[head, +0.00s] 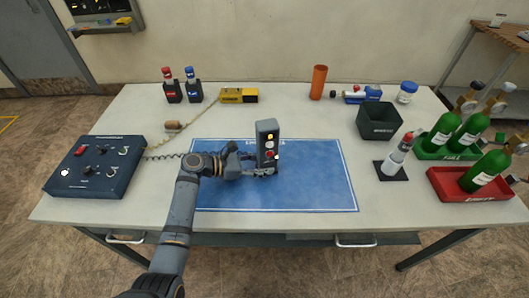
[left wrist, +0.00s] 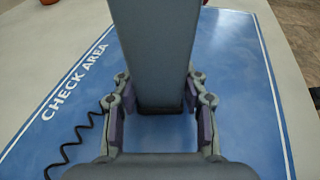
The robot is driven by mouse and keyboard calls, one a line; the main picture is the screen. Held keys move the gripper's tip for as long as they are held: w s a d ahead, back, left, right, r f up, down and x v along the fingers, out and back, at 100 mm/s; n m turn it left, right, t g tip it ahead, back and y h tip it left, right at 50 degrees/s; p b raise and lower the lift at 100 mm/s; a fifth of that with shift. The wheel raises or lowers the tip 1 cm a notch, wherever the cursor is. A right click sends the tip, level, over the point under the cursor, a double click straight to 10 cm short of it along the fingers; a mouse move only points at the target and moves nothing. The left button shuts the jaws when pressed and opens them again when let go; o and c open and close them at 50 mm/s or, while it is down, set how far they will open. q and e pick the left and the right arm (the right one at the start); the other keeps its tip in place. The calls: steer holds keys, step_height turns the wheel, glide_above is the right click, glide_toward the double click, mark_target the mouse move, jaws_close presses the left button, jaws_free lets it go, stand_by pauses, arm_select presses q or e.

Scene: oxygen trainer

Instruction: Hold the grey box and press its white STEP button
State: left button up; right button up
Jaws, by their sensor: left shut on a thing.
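The grey box (head: 267,139) stands roughly upright over the blue mat (head: 310,190) in the head view, with a lit yellow-orange spot near its top and a red spot lower on its face. A small white spot shows near its lower right edge; I cannot tell whether this is the STEP button. My left gripper (head: 258,170) is shut on the lower part of the box. In the left wrist view, the box's plain dark side (left wrist: 158,50) fills the space between the fingers (left wrist: 158,112), and its buttons are hidden. My right gripper is not in view.
A dark blue control panel (head: 97,165) stands at the left, with a coiled cord running toward the box. Bottles, an orange cylinder (head: 319,82), a dark bin (head: 378,121) and green and red trays (head: 447,190) stand behind and right. The mat's right part is clear.

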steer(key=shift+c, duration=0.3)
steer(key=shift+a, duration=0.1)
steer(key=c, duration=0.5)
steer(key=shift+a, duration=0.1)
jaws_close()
